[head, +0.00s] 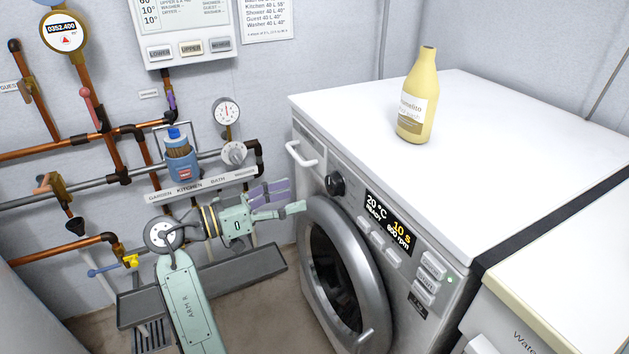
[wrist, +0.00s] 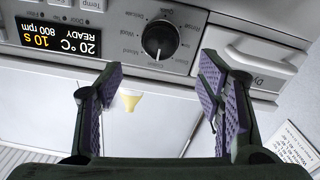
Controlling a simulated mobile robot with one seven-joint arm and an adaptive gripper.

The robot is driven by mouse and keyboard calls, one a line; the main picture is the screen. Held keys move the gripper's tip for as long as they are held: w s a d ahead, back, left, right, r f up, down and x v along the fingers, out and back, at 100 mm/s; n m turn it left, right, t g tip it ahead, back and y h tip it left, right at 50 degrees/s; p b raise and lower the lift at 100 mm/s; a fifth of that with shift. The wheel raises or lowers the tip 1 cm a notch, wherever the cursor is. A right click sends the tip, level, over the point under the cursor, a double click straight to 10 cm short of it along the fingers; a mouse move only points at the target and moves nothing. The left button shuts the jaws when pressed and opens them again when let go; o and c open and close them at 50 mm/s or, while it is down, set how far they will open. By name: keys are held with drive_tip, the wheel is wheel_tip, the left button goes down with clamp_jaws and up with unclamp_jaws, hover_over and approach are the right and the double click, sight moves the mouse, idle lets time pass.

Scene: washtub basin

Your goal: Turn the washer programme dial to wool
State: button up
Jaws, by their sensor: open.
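The black programme dial (head: 336,184) is on the washer's front panel, between the drawer handle and the display. In the wrist view, which is upside down, the dial (wrist: 160,38) has a pale mark at its lower edge and small labels around it; I cannot surely read which one it marks. My gripper (head: 292,200) is open and empty, left of the dial and pointing toward the panel. In the wrist view its purple-padded fingers (wrist: 162,75) are spread on either side below the dial, apart from it. The display (head: 388,222) reads 20 °C, READY, 10 s, 800 rpm.
The detergent drawer handle (head: 301,155) juts out beside the dial. The round door (head: 345,270) is below. A yellow bottle (head: 418,98) stands on the washer top. Pipes, a gauge (head: 226,111) and a blue container (head: 180,160) line the wall behind my arm.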

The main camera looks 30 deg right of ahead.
sight(329, 186)
drive_tip(key=d, duration=0.3)
drive_tip(key=d+p, duration=0.1)
drive_tip(key=d, duration=0.5)
drive_tip(key=shift+s+d+p, duration=0.2)
drive_tip(key=shift+s+p, duration=0.1)
drive_tip(key=c, duration=1.1)
drive_tip(key=shift+c, duration=0.2)
drive_tip(key=shift+f+b, duration=0.1)
drive_tip(key=shift+b, duration=0.45)
